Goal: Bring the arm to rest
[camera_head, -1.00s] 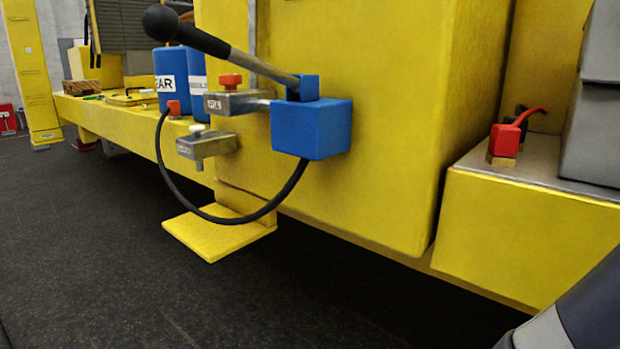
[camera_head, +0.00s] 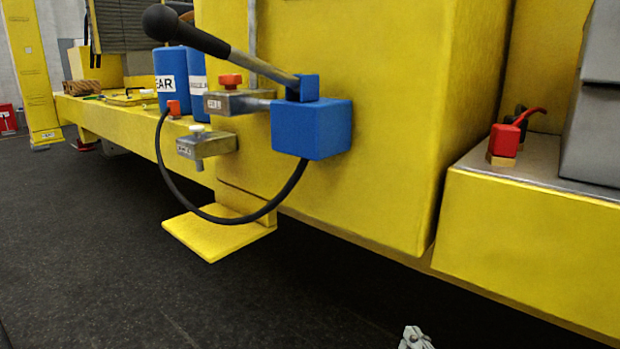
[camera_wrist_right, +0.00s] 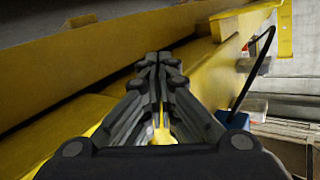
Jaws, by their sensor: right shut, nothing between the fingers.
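My right gripper (camera_head: 416,339) shows only as a small grey piece at the bottom edge of the head view, low over the dark floor and in front of the yellow machine (camera_head: 350,190). In the right wrist view the right gripper (camera_wrist_right: 160,60) is shut with its fingers together and nothing between them. No object touches it there. My left gripper is in neither view.
A blue block (camera_head: 312,130) with a black-knobbed lever (camera_head: 205,38) and a black hose (camera_head: 185,195) juts from the machine. A yellow step (camera_head: 220,238) sits low. A red part (camera_head: 504,140) stands on the right ledge. Dark floor (camera_head: 150,300) is clear at the front left.

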